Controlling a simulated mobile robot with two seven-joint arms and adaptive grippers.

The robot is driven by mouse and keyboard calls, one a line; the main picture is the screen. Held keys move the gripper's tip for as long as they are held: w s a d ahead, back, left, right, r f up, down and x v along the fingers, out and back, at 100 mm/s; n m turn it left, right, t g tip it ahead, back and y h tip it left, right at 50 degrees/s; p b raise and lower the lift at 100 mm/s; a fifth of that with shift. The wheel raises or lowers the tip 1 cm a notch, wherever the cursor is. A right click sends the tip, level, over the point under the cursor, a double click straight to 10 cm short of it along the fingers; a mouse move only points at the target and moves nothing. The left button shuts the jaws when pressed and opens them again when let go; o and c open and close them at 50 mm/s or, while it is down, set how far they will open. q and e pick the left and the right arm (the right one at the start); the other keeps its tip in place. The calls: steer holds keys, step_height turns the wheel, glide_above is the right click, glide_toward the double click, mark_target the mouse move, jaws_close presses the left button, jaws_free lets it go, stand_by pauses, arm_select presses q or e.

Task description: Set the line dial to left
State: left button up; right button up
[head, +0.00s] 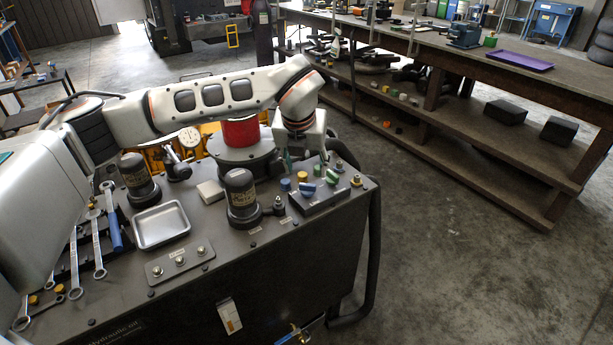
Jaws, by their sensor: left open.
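A dark control block (318,199) with small white labels sits near the right end of the bench top. A blue knob (307,188) and a green knob (332,177) stand on it. I cannot read the labels, so I cannot tell which knob is the line dial. My left arm reaches across from the left, and my left gripper (306,160) points down just behind the block, above the bench top. It is open, and no object shows between its fingers. The fingers are small and partly hidden. My right gripper is not in view.
Two dark capped cylinders (241,196) stand on the bench (300,255), beside a metal tray (161,225) and a plate with three bolts (180,261). A red cylinder (240,132) stands under my arm. Wrenches (98,245) lie at left. Floor at right is clear.

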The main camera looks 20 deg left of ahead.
arm_select(q)
steer(key=shift+v, duration=2.05)
